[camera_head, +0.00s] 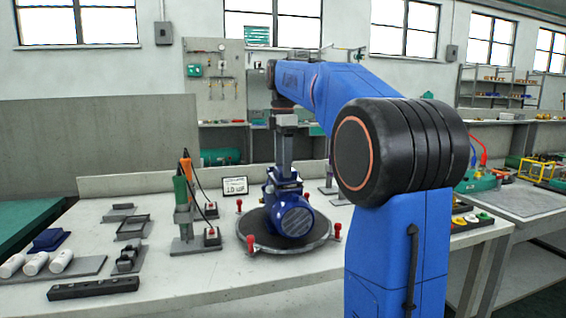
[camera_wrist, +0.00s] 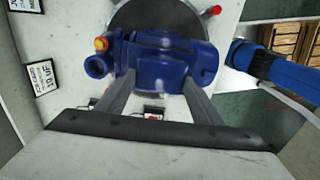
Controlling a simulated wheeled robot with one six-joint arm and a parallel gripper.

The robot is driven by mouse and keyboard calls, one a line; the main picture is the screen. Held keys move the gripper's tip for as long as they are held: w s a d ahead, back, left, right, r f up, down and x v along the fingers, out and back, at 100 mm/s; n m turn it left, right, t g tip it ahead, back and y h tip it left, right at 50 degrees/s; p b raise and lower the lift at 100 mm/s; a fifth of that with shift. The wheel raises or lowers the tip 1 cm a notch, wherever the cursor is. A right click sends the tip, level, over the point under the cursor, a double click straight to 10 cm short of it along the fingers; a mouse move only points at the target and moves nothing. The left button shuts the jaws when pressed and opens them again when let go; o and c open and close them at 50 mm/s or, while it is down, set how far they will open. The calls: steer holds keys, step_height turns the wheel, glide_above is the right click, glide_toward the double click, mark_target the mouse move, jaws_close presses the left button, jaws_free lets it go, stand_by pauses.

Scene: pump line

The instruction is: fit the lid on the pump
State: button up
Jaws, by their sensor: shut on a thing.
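The blue pump (camera_head: 292,215) stands on a round dark turntable (camera_head: 262,243) on the workbench, its ribbed round end facing me. My gripper (camera_head: 286,174) points straight down over its top. In the wrist view, my gripper (camera_wrist: 158,82) has its two fingers on either side of a blue part, which appears to be the lid (camera_wrist: 158,66). The lid is at the pump's top; its edges blend with the blue body. I cannot tell whether it is fully seated. The pump also shows in the wrist view (camera_wrist: 203,62), with a round port at its left.
A stand with green and orange tools (camera_head: 184,205) is close left of the turntable. Red knobs (camera_head: 250,246) ring the turntable. White cylinders (camera_head: 36,263), dark blue blocks (camera_head: 50,239) and a black bar (camera_head: 93,288) lie at the left. The front middle of the bench is clear.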

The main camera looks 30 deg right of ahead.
steer(key=shift+f, duration=0.25)
steer(key=o, duration=1.1)
steer(key=shift+r, duration=0.1)
steer(key=shift+r, duration=2.9)
